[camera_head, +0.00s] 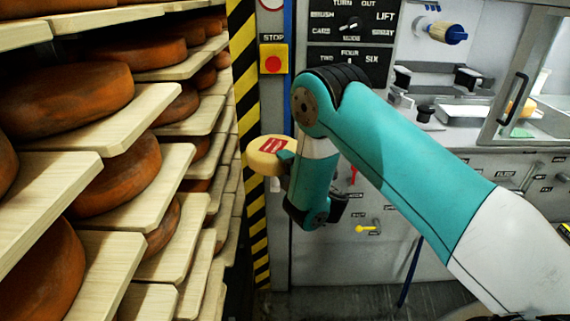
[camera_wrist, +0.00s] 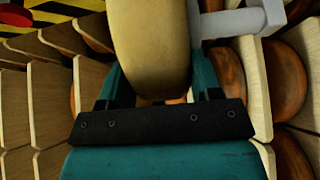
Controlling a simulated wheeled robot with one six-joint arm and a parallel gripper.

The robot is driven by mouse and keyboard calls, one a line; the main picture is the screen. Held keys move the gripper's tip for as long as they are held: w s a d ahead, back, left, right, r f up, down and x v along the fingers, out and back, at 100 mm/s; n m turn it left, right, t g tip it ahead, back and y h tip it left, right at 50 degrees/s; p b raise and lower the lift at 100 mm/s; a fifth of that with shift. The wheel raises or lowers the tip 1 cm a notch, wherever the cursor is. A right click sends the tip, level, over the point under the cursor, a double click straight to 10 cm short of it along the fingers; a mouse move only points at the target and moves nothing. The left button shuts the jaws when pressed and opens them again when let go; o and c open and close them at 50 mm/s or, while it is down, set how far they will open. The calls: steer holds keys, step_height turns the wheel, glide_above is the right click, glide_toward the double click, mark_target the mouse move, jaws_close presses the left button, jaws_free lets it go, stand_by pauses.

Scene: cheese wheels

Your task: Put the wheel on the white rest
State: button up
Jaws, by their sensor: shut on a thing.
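A pale yellow cheese wheel (camera_head: 262,160) with a red label shows in the head view, beside the striped post. My gripper (camera_head: 285,164) is shut on it, and the wheel is held out in front of the wrist. In the wrist view the wheel (camera_wrist: 150,45) stands between the two teal fingers of my gripper (camera_wrist: 157,82). A white-grey bracket-like piece (camera_wrist: 242,22), possibly the white rest, shows close to the wheel's right side in the wrist view. I cannot tell whether they touch. In the head view my arm hides much of that area.
Wooden shelves (camera_head: 130,120) with large orange-brown wheels (camera_head: 65,98) fill the left. A yellow-black striped post (camera_head: 242,60) and a red stop button (camera_head: 273,64) stand behind the held wheel. A grey machine with a control panel (camera_head: 349,22) and levers is behind my arm.

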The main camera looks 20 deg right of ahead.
steer(key=shift+r, duration=0.15)
steer(key=o, duration=1.5)
steer(key=shift+f, duration=0.25)
steer(key=shift+o, duration=0.2)
